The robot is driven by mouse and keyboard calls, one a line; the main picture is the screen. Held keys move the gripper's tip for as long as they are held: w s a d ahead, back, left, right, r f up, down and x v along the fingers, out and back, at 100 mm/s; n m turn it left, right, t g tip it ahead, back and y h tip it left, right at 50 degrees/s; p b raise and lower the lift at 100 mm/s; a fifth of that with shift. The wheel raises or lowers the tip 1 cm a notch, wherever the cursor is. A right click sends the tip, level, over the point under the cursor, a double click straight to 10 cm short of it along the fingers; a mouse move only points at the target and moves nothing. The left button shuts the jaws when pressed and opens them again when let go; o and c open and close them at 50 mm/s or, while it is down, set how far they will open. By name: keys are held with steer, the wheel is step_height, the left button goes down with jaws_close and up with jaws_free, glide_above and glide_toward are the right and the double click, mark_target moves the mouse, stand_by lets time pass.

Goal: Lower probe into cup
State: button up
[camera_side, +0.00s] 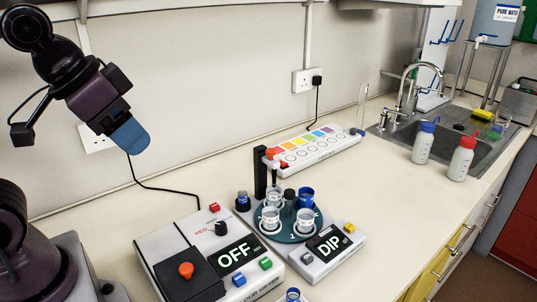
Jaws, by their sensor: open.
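The dip station has a black post (260,174) with a red-tipped arm at its top. A thin dark probe (275,178) appears to hang from that arm over the back of a round teal turntable (262,234). Whether its tip is inside a cup is too small to tell. Clear cups stand on the turntable: a back one (274,196), a front-left one (270,218) and a front-right one (305,217). A blue cup (307,196) is at the back right. My gripper (131,136), with a blue tip, is open, high at the upper left and well away from the station.
A control box (339,245) reading DIP sits before the turntable. A larger meter box (205,246) reading OFF, with buttons, is to its left. A colored-pad strip (320,148) lies behind. Bottles (462,158) and a sink (480,145) are at right. The counter between is clear.

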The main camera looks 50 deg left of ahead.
steer(key=n+g, duration=0.6)
steer(key=n, duration=0.7)
glide_above(271, 150)
step_height(271, 150, down, 5)
steer(key=shift+n, duration=0.3)
step_height(271, 150, down, 13)
steer(key=shift+r, duration=0.1)
steer(key=shift+c, duration=0.6)
